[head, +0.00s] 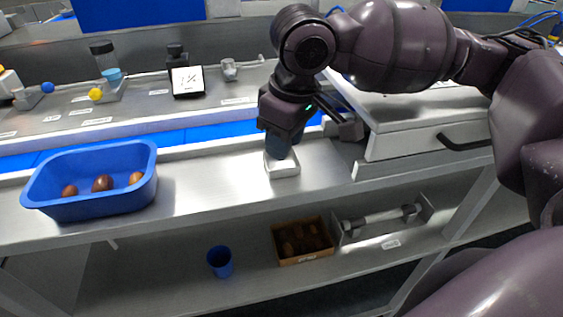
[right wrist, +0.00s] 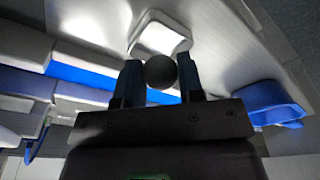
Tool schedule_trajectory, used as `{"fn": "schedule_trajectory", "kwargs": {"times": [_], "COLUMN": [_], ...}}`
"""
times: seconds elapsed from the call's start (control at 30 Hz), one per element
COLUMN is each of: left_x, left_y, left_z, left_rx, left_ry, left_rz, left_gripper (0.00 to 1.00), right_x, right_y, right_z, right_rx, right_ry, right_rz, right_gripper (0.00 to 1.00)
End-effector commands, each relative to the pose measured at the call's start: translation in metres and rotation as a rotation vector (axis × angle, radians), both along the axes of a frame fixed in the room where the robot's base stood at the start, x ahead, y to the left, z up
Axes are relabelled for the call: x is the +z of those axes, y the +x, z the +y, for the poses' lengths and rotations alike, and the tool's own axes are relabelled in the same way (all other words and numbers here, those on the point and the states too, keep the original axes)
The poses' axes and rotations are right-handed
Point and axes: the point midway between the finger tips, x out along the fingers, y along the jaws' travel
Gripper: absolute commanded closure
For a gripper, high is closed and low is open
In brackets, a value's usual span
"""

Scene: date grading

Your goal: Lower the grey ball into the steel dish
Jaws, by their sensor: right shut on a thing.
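The grey ball (right wrist: 160,72) shows dark and round between the two fingers of my right gripper (right wrist: 161,82), which is shut on it. The steel dish (right wrist: 160,36) is a small, pale, shallow square dish with rounded corners, just past the ball in the right wrist view. In the head view the dish (head: 284,170) sits on the steel counter, and my right gripper (head: 281,148) points down over its back part. The fingers hide the ball there. I cannot tell the exact gap between ball and dish. My left gripper is not in view.
A blue bin (head: 88,208) with several brown dates stands left on the counter (head: 215,182). A white drawer unit (head: 425,137) stands close to the right. A blue cup (head: 220,262) and a date box (head: 303,259) are on the shelf below. The counter between bin and dish is clear.

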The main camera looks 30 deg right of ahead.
Motion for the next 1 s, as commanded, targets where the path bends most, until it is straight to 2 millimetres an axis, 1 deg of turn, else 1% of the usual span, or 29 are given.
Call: {"fn": "schedule_trajectory", "kwargs": {"times": [1.0], "left_x": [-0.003], "left_y": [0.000], "left_z": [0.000], "left_rx": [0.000], "left_ry": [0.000], "left_rz": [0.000], "left_gripper": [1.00], "right_x": [-0.013], "right_y": [0.000], "right_z": [0.000], "right_rx": [0.000], "right_ry": [-0.001], "right_rz": [0.001], "right_gripper": [0.87]}}
